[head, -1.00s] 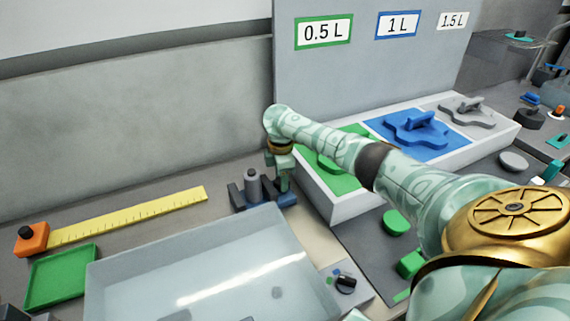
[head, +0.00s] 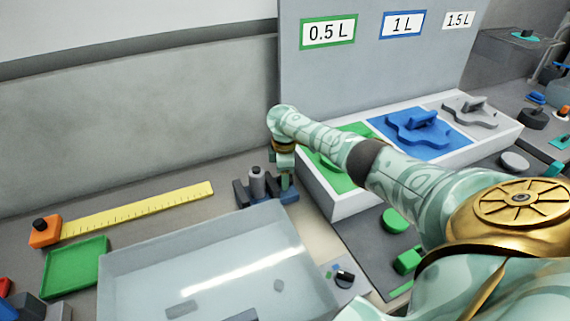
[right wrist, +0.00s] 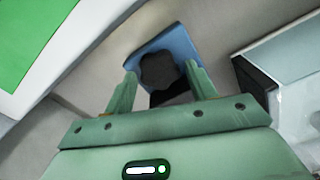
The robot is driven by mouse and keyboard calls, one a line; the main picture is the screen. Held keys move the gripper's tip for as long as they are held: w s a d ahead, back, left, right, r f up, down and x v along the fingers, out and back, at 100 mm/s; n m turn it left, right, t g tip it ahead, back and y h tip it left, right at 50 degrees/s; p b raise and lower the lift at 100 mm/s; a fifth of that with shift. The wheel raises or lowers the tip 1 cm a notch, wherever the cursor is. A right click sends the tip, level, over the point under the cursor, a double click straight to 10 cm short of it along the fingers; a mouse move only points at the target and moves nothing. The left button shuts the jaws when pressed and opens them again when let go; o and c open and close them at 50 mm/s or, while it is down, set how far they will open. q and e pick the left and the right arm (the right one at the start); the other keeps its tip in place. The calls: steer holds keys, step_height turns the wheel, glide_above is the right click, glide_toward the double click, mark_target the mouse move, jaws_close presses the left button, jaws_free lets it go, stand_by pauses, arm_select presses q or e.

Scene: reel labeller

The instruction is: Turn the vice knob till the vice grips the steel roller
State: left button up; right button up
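The vice (head: 241,194) stands behind the water tank, with dark jaws and a blue end block. The grey steel roller (head: 257,182) stands upright between the jaws; whether they touch it is too small to tell. My right gripper (head: 286,184) points down at the vice's blue right end and hides part of it. In the right wrist view, the dark lobed vice knob (right wrist: 160,71) lies between my right gripper's fingertips (right wrist: 161,72), in front of the blue block (right wrist: 181,41). The fingers are apart, with a small gap visible on each side. My left gripper is not in view.
A clear water tank (head: 125,270) fills the front middle. A yellow ruler (head: 140,209) and green tray (head: 75,267) lie left. A white stand (head: 345,208) with green, blue and grey panels rises close right of the vice. A small dial box (head: 352,291) sits in front.

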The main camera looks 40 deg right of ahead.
steer(key=shift+o, duration=0.3)
step_height(320, 180, up, 16)
steer(key=p, duration=0.7)
steer(key=shift+r, duration=0.2)
steer(key=shift+w, duration=0.1)
